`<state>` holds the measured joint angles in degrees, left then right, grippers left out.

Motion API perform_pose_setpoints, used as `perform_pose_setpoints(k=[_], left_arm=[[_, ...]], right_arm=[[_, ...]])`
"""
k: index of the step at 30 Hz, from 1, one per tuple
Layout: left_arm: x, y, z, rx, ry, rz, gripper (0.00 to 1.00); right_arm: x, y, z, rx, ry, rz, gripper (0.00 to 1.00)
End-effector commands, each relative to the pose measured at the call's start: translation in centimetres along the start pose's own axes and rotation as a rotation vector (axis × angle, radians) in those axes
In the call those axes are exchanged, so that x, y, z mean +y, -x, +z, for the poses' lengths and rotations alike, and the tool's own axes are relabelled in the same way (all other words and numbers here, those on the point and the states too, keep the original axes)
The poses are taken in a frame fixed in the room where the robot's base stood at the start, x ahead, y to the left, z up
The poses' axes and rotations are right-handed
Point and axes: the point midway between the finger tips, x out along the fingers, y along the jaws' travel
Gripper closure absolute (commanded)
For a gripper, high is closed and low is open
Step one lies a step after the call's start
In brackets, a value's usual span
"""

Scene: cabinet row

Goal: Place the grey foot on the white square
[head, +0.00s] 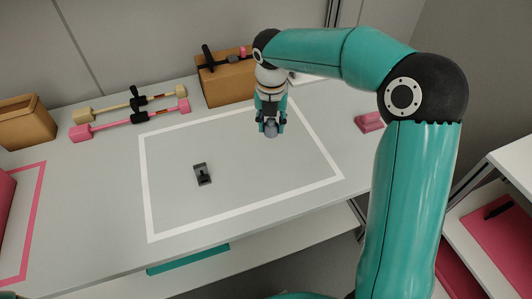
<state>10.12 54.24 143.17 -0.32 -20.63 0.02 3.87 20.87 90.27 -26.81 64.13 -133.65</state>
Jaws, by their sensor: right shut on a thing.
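The white square (145,190) is a white outline on the grey table top. My right gripper (271,124) points down over the inside of the outline, towards its far right part. It is shut on a small grey rounded piece (271,130), which looks like the grey foot; the fingers hide most of it. I cannot tell how high it is above the table. A dark grey block with a black upright part (203,174) rests inside the outline, left of the middle. My left gripper is not in view.
A brown box (225,84) with tools on it stands behind the outline. Beige (110,107) and pink (130,120) bar-shaped pieces lie back left. Another brown box (28,122) is far left. A pink block (369,122) lies right of the outline. Most of the outlined area is clear.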

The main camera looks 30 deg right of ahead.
Motion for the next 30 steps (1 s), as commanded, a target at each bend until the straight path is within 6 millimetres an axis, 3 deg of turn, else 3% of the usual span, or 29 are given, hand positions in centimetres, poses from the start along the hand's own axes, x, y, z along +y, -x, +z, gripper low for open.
perform_pose_setpoints(k=[3, 13, 21, 30], left_arm=[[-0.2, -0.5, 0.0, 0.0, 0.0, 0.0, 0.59], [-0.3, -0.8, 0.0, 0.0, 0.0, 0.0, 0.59], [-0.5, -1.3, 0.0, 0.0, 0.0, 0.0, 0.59], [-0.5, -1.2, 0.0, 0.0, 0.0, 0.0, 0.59]], right_arm=[[0.0, -2.9, -0.4, 0.003, 0.0, -0.002, 0.98], [0.1, -5.9, -0.7, 0.001, -0.001, -0.001, 0.98], [0.1, -10.0, -1.2, 0.001, -0.001, -0.001, 0.98], [0.1, -10.6, -1.2, -0.001, 0.0, 0.001, 0.98]])
